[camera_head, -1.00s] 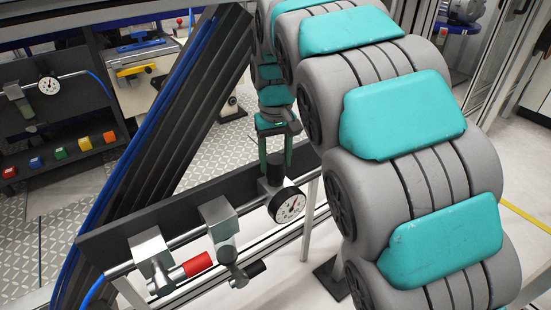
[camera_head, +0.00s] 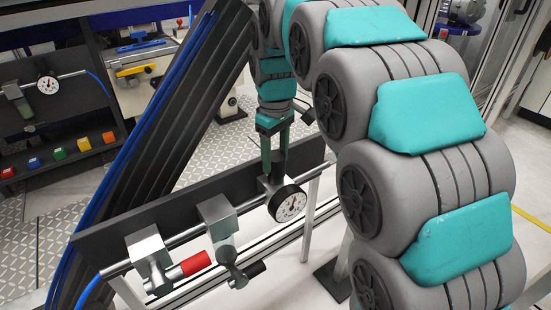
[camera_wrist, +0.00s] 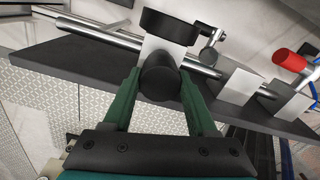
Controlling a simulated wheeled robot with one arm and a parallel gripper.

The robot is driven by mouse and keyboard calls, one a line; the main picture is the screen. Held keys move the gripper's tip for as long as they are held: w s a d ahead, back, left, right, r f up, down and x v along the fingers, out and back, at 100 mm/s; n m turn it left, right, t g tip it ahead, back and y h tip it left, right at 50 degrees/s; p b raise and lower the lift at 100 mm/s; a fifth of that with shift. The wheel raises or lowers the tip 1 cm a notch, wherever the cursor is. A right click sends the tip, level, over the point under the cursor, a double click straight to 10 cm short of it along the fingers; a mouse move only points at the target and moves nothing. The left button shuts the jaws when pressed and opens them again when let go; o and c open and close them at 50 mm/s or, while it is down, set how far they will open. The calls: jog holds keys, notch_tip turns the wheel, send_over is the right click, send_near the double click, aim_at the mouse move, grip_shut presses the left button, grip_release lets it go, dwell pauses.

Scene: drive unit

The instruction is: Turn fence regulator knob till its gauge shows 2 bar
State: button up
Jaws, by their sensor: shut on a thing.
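The fence regulator is a pale metal block (camera_head: 266,184) on a pipe along a dark rail, with a round white gauge (camera_head: 289,204) on its front. The gauge's needle points roughly upward; the numbers are too small to read. Its black knob (camera_wrist: 160,82) stands on top of the block and shows clearly in the wrist view. My green-fingered gripper (camera_head: 275,166) comes down from above and is shut on the knob, one finger on each side. In the head view the fingers hide part of the knob. The wrist view shows only the gauge's black casing (camera_wrist: 170,26).
Left along the same pipe are a metal block with a red-handled valve (camera_head: 195,264) and one with a black-handled valve (camera_head: 250,271). A second gauge (camera_head: 48,84) hangs on a panel behind left, above several coloured blocks. Dark slanted profiles (camera_head: 165,130) stand left of my gripper.

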jog(key=n, duration=0.3)
jog(key=shift+a+n, duration=0.1)
jog(key=shift+n, duration=1.7)
jog(key=o, duration=1.4)
jog(key=shift+c, duration=0.2)
